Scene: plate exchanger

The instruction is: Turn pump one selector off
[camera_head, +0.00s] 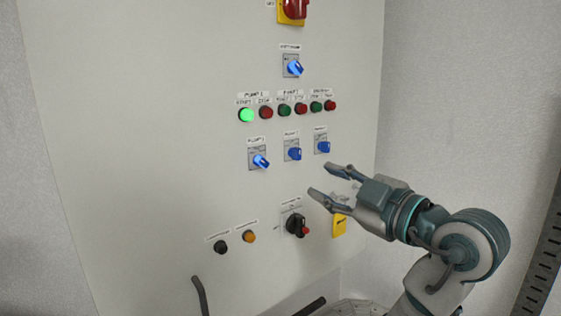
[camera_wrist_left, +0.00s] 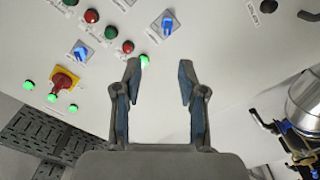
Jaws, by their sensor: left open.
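The pump one selector (camera_head: 260,160) is a bright blue knob on a small grey plate, at the left of a row of three selectors on the white panel. Its handle slants from upper left to lower right. It also shows in the wrist view as the blue knob (camera_wrist_left: 167,24), just above and between the fingers. My left gripper (camera_head: 320,180) is open and empty, to the right of and below the selector, apart from it. Its open fingers show in the wrist view (camera_wrist_left: 158,80). My right gripper is not in view.
A lit green button (camera_head: 246,115) sits above the pump one selector, beside several red and green ones. Two darker blue selectors (camera_head: 293,152) (camera_head: 322,146) stand to its right. A black rotary switch (camera_head: 295,224) is below the gripper. The panel left of the selector is clear.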

